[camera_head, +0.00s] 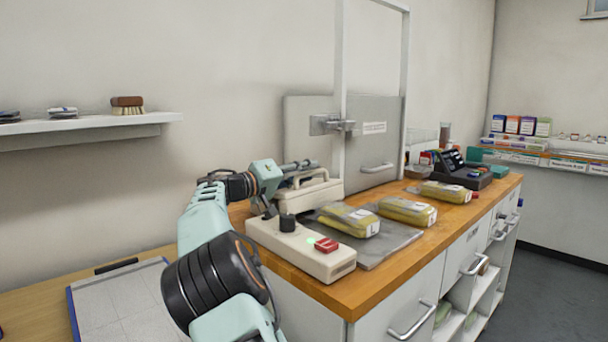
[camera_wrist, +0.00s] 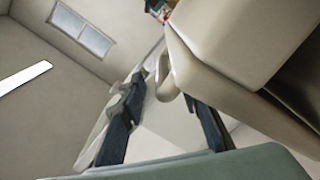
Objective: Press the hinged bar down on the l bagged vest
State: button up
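The nearest yellow bagged vest (camera_head: 345,217) lies on a grey plate right of the sealer, with a white label that seems to read L. My gripper (camera_head: 306,164) is beside and just above the handle. In the wrist view, my gripper's dark fingers (camera_wrist: 163,115) are apart, with the cream bar close at right.
Two more yellow bagged vests (camera_head: 407,210) (camera_head: 445,192) lie farther right on the wooden counter (camera_head: 385,280). A grey panel (camera_head: 310,130) and a white upright frame stand behind. A black terminal (camera_head: 465,172) is at the far end. A wall shelf (camera_head: 90,122) holds a brush at left.

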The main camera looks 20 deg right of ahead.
jog(key=shift+f, duration=0.1)
jog(key=shift+a, duration=0.5)
jog(key=v, duration=1.1)
jog(key=shift+s, duration=0.15)
jog(key=shift+a, duration=0.15)
jog(key=v, duration=1.2)
jog(key=shift+s+a, duration=0.1)
dwell(0.4)
